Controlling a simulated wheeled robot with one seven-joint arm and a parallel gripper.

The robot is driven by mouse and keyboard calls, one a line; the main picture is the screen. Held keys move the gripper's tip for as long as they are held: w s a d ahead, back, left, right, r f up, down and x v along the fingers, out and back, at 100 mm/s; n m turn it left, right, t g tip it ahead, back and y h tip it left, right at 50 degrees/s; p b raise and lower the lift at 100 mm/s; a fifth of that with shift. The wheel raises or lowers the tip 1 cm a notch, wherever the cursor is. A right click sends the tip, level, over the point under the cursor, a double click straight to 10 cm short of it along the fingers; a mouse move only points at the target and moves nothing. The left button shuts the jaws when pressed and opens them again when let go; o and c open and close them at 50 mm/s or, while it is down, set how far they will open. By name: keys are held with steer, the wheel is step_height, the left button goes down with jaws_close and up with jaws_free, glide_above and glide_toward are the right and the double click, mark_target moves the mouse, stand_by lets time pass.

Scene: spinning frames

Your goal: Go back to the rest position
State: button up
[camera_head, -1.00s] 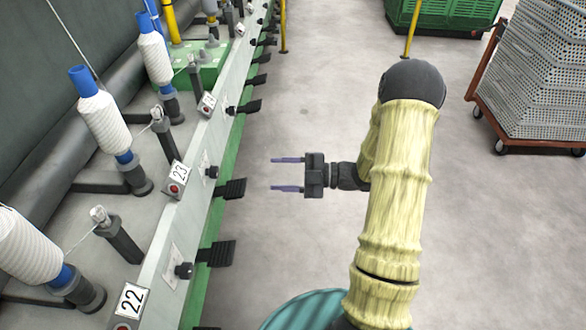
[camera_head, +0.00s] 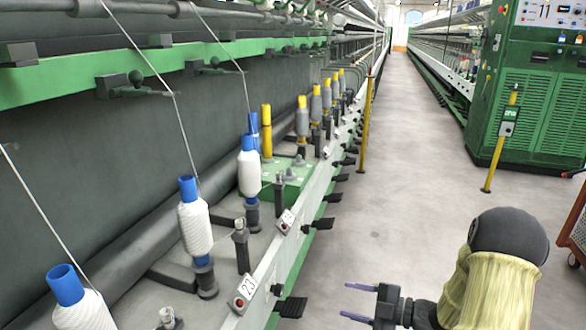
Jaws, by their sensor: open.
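My gripper (camera_head: 362,302) is at the bottom of the head view, right of the middle, with its two thin fingers pointing left. The fingers are apart and nothing is between them. My arm in its yellow cover runs to the lower right, and most of it is cut off by the picture edge. The gripper is over the aisle floor, clear of the spinning frame (camera_head: 262,290) on the left. A white bobbin on a blue tube (camera_head: 194,222) stands upright on that frame.
Several more bobbins stand along the frame, with black pedals (camera_head: 291,307) jutting into the aisle. A green cabinet (camera_head: 530,95) and a yellow post (camera_head: 500,140) stand at right. An orange-edged cart (camera_head: 575,232) is at the right edge. The aisle floor (camera_head: 420,150) is clear ahead.

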step_height(320, 180, up, 5)
steer(key=w+d+m+t+h+p, duration=0.1)
steer(key=w+d+m+h+p, duration=0.15)
steer(key=m+h, duration=1)
steer(key=s+a+r+m+g+h+p, duration=0.1)
steer(key=s+a+r+m+g, duration=0.15)
steer(key=s+m, duration=0.45)
steer(key=s+a+r+m+g+h+p, duration=0.1)
steer(key=s+a+m+g+p, duration=0.15)
steer(key=s, duration=0.85)
step_height(320, 180, up, 38)
steer(key=d+p, duration=0.1)
steer(key=p, duration=3.6)
steer(key=shift+g, duration=0.4)
steer(key=shift+f, duration=0.1)
steer(key=shift+o, duration=0.2)
